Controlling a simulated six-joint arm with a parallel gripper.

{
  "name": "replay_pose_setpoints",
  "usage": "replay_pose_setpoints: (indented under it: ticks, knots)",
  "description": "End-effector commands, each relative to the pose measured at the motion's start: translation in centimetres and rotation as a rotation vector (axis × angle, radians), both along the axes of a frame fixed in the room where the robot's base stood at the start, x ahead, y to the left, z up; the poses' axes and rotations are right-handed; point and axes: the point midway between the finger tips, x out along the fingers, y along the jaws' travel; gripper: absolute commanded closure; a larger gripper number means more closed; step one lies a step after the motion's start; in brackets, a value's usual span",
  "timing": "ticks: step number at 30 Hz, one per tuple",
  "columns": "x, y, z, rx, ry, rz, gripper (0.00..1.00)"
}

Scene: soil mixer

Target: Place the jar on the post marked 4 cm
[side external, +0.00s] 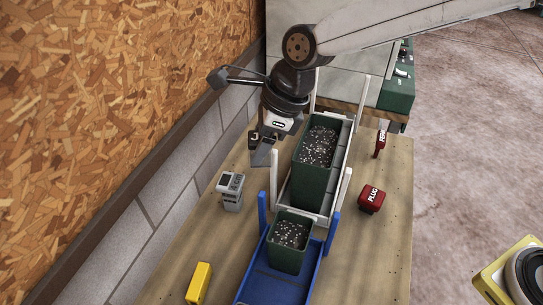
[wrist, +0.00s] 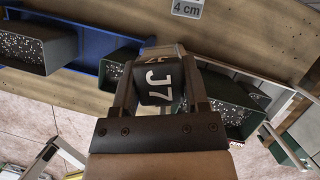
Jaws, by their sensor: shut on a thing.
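My gripper (wrist: 160,66) is shut on a dark jar (wrist: 158,84) marked J7 in white, which sits between the two fingers in the wrist view. In the side view my gripper (side external: 264,147) hangs above the board, left of the tall green pot. A grey plate reading 4 cm (wrist: 187,8) shows at the top edge of the wrist view, apart from the jar. In the side view a small grey post (side external: 231,190) stands below and left of my gripper. Its marking is too small to read there.
A tall green soil-filled pot (side external: 314,180) stands in a white frame with upright posts, close right of my gripper. A smaller green pot (side external: 288,255) stands in a blue tray (side external: 268,289). A red PLUG block (side external: 371,198) and yellow block (side external: 199,283) stand on the board.

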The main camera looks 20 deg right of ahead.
Motion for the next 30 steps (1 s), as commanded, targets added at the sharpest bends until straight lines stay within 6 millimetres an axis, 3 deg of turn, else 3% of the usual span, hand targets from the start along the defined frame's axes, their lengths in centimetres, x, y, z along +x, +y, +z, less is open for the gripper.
replay_pose_setpoints:
  ticks: [8, 18, 30]
  knots:
    - [3.0, 1.8, -1.7, -0.001, 0.000, 0.000, 1.00]
    - [5.5, 3.4, -5.4, -0.002, 0.001, 0.000, 1.00]
    - [6.6, 4.1, -6.8, -0.001, -0.001, 0.001, 1.00]
